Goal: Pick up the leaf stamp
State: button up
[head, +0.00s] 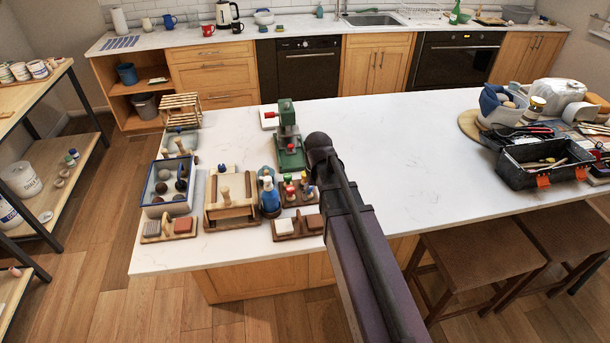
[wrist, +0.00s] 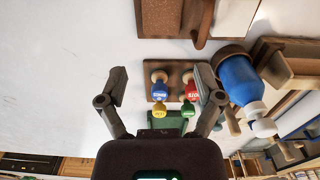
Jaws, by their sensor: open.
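A small wooden stand (wrist: 174,75) holds several stamps with coloured, lettered heads. The lettering is too small to read, so I cannot tell which is the leaf stamp. My gripper (wrist: 161,74) is open and empty, its fingers spread to either side of the stamps in the picture. In the head view the stand (head: 297,201) is at the left of the arm, and my fingertips are hidden there.
A blue bottle (head: 270,198) stands left of the stand. A wooden block tray (head: 298,236) lies in front, and a green press (head: 289,150) stands behind. A blue-rimmed tray (head: 167,209) is further left.

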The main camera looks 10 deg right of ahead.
jog(key=w+r+p, duration=0.2)
jog(key=w, duration=0.7)
jog(key=w+r+n+p, duration=0.1)
jog(key=w+r+p, duration=0.1)
jog(key=w, duration=0.7)
jog(key=shift+w+r, duration=0.3)
jog(key=shift+r, duration=0.35)
jog(key=shift+f, duration=0.1)
notch_tip(320, 180, down, 8)
jog(key=b, duration=0.8)
jog(key=shift+f, duration=0.25)
jog(key=shift+f, duration=0.1)
jog(key=shift+s+f+b, duration=0.15)
jog(key=shift+f+b, duration=1.1)
jog(key=shift+b, duration=0.15)
jog(key=shift+s+f+b, duration=0.1)
jog(key=shift+f+b, duration=1.15)
jog(key=shift+b, duration=0.1)
jog(key=c, duration=1.2)
